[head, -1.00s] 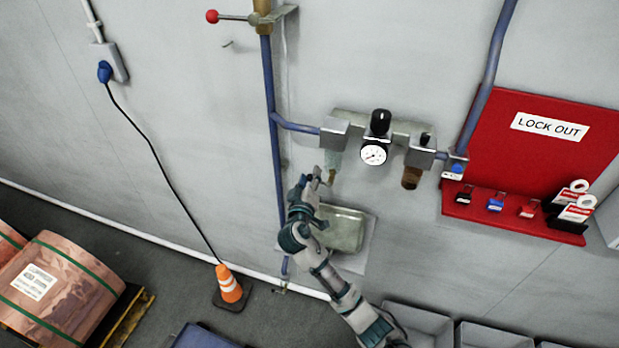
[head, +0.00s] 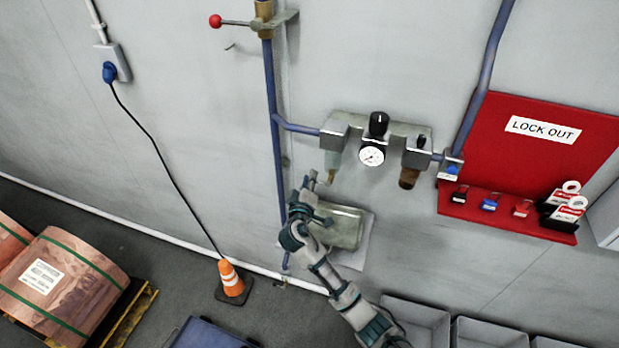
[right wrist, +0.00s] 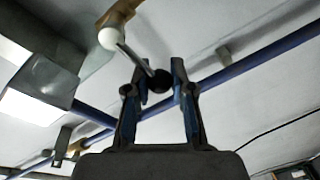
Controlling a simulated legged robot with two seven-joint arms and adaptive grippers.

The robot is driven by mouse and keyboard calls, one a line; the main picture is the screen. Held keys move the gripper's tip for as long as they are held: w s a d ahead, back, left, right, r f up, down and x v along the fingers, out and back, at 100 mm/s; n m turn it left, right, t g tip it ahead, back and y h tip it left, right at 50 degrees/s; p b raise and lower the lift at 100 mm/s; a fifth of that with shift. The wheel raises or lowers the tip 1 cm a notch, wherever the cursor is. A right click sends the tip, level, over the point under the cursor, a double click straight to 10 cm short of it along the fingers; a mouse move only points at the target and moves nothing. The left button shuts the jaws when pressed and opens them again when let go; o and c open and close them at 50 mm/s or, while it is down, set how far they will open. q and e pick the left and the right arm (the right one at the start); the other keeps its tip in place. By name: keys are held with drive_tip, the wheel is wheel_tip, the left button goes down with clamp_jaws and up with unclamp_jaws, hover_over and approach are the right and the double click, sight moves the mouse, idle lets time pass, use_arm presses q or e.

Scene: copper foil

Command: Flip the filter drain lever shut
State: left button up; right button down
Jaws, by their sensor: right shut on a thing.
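The filter (head: 333,163) hangs at the left end of the wall-mounted air unit, with a clear greenish bowl and a small brass drain at its bottom. My right gripper (head: 311,181) is just below and left of that drain. In the right wrist view, the drain lever (right wrist: 133,58) is a thin metal rod with a black knob. It runs from a white ball beside a brass fitting (right wrist: 121,12). My right gripper (right wrist: 158,78) is shut on the knob end, between its two fingertips. My left gripper is not in view.
A gauge (head: 372,156) and regulator are right of the filter. A glass jar (head: 343,228) stands close below my right gripper. A blue pipe (head: 276,150) runs down the wall at left. A red lockout board (head: 480,165) is at right.

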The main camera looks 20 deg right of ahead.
drive_tip(key=shift+f, duration=0.2)
drive_tip(key=c, duration=1)
unclamp_jaws()
drive_tip(key=shift+s, duration=0.1)
drive_tip(key=v, duration=1.1)
drive_tip(key=shift+s+a, duration=0.25)
drive_tip(key=shift+s, duration=0.05)
